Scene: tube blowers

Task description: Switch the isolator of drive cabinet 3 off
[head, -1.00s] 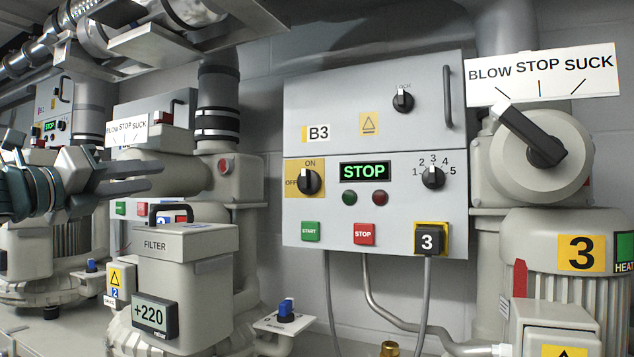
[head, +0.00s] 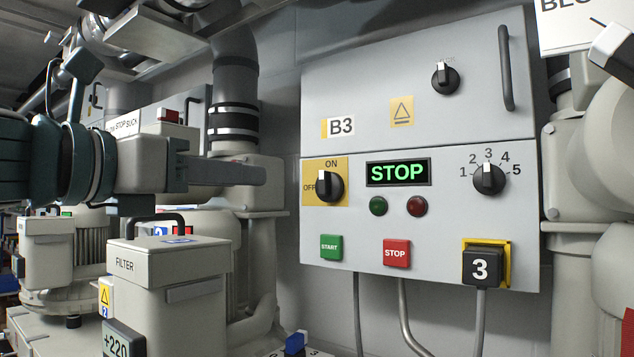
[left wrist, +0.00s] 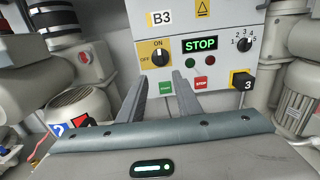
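Drive cabinet B3 (head: 375,110) is a grey wall box with a black plug marked 3 (head: 482,265). Its isolator (head: 329,187) is a black rotary knob on a yellow plate, its handle upright toward ON; OFF is at the left. It also shows in the left wrist view (left wrist: 162,57). The display (head: 398,172) reads STOP in green. My left gripper (head: 262,174) is left of the isolator, apart from it, its fingers overlapping edge-on. In the left wrist view its two fingers (left wrist: 159,82) are spread and empty, below the isolator. My right gripper is not in view.
The grey filter housing (head: 180,265) with a black handle stands below my left gripper. A dark banded pipe (head: 235,90) rises behind it. START (head: 332,247) and STOP (head: 396,252) buttons and a selector (head: 488,179) share the panel. A blower (head: 610,180) is at right.

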